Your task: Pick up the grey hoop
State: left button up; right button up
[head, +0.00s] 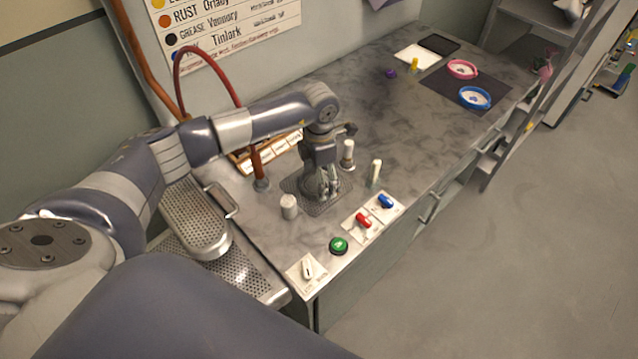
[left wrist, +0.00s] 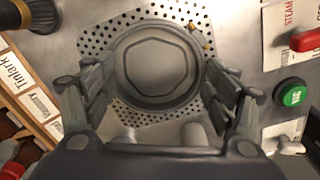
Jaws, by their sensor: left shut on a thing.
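The grey hoop (left wrist: 155,101) is a round, dull grey ring in the left wrist view, with a grey centre inside its rim. It lies between the two fingers of my left gripper (left wrist: 160,100), which is shut on it. In the head view my left gripper (head: 322,190) points down over a perforated plate in the worktop. There the fingers mostly hide the hoop, and I cannot tell whether it is clear of the plate. My right gripper is not in view.
The perforated plate (head: 298,190) has a grey cylinder (head: 289,207) in front and pale upright posts (head: 374,172) to the right. A green button (head: 338,245), red knob (head: 363,221) and blue knob (head: 385,202) line the front edge. Pink (head: 462,69) and blue (head: 475,98) rings lie far back.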

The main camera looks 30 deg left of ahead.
pick_arm(q)
jog(key=shift+s+a+f, duration=0.1)
jog(key=shift+s+f, duration=0.2)
jog(key=shift+f, duration=0.15)
jog(key=shift+r, duration=0.25)
jog(key=shift+c, duration=0.7)
jog(key=r, duration=0.1)
jog(key=r+b, duration=0.1)
jog(key=shift+w+a+r, duration=0.15)
jog(key=shift+w+r, duration=0.2)
grip_shut()
notch_tip(320, 180, up, 7)
jog(key=b, duration=0.2)
jog(key=o, duration=0.7)
grip_release()
jog(key=shift+o, duration=0.2)
